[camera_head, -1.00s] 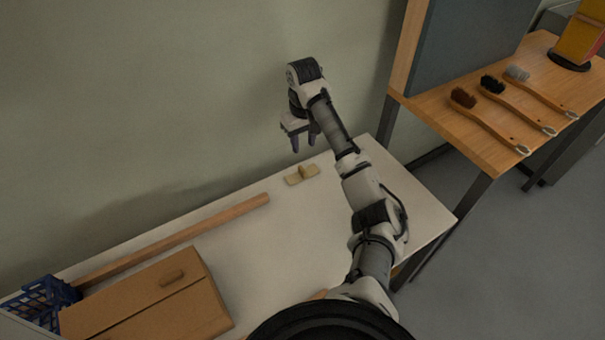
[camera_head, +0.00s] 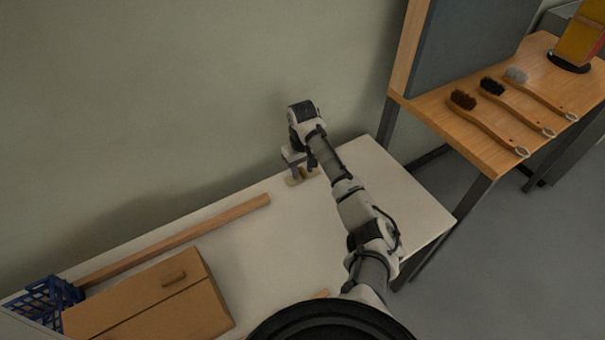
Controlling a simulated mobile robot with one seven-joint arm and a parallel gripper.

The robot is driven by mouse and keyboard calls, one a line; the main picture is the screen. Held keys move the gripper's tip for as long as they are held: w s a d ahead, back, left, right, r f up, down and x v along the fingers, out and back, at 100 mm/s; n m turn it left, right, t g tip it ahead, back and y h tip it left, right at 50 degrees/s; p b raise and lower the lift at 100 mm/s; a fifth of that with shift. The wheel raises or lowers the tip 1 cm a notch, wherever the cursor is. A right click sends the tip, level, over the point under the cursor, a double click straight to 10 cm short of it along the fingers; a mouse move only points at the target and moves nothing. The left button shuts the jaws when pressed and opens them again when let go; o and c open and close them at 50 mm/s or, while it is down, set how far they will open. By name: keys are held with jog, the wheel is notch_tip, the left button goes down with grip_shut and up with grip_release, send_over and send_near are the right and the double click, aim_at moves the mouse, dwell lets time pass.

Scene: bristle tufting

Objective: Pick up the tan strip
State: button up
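A small pale tan piece (camera_head: 291,183) lies flat on the white table near its back edge, with a short raised part at its middle; I take it to be the tan strip. My gripper (camera_head: 304,171) points down right over it, with its fingers apart on either side of the raised part. The fingers and wrist hide much of the piece. I cannot tell whether the fingertips touch it.
A long wooden batten (camera_head: 180,238) lies along the table's back edge. A cardboard box (camera_head: 150,305) and a blue crate (camera_head: 45,295) are at the left. Several brushes (camera_head: 490,118) lie on a wooden bench at the right. The table's middle (camera_head: 275,245) is clear.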

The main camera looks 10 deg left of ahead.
grip_shut()
jog(key=shift+r, duration=0.15)
